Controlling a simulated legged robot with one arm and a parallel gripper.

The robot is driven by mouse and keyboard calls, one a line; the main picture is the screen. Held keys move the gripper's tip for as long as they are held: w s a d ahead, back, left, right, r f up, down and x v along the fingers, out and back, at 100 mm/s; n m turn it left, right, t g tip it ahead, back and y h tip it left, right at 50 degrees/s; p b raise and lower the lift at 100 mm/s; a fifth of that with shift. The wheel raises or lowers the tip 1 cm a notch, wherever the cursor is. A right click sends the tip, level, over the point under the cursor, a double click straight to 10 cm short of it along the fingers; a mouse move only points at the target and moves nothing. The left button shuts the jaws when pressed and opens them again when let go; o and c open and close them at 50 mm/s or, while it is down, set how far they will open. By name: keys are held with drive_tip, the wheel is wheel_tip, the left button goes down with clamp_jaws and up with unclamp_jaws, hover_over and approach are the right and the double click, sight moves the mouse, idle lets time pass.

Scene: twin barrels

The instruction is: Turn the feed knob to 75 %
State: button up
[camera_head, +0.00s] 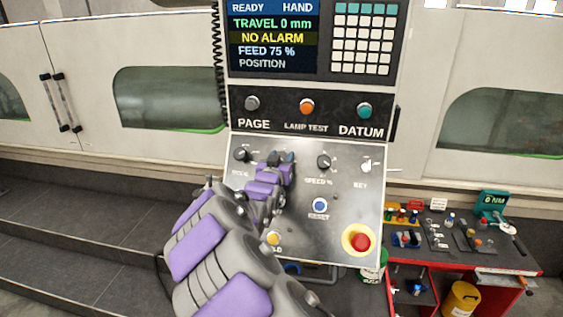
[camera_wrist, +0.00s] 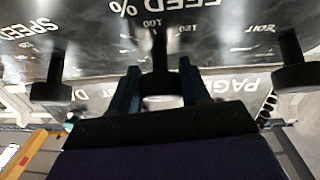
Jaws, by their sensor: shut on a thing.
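My gripper (camera_head: 281,158) is at the upper middle of the sloping control panel (camera_head: 300,225) in the head view, hiding the feed knob there. In the wrist view, which is upside down, the dark feed knob (camera_wrist: 158,75) stands between the two fingers of my gripper (camera_wrist: 161,84), which is shut on it. The "FEED %" label and scale marks 100 and 120 show by it. The knob's pointer is too dark to read. The screen (camera_head: 272,38) reads "FEED 75 %", "NO ALARM", "READY" and "HAND".
The speed knob (camera_head: 324,162) is close to the right of my gripper, and another dark knob (camera_head: 241,153) is to its left. A blue reset button (camera_head: 320,205) and red emergency button (camera_head: 361,242) sit lower. A red tool cart (camera_head: 450,262) stands at right.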

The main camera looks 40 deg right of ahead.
drive_tip(key=shift+w+r, duration=0.1)
drive_tip(key=shift+r, duration=0.05)
drive_tip(key=o, duration=1)
drive_tip(key=shift+w, duration=0.15)
drive_tip(key=shift+s+a+f, duration=0.2)
drive_tip(key=shift+s+a, duration=0.2)
drive_tip(key=shift+a, duration=0.15)
drive_tip(key=b+v, duration=0.2)
drive_tip(key=v, duration=1.4)
drive_tip(key=shift+a+f+b, duration=0.1)
drive_tip(key=shift+b, duration=0.2)
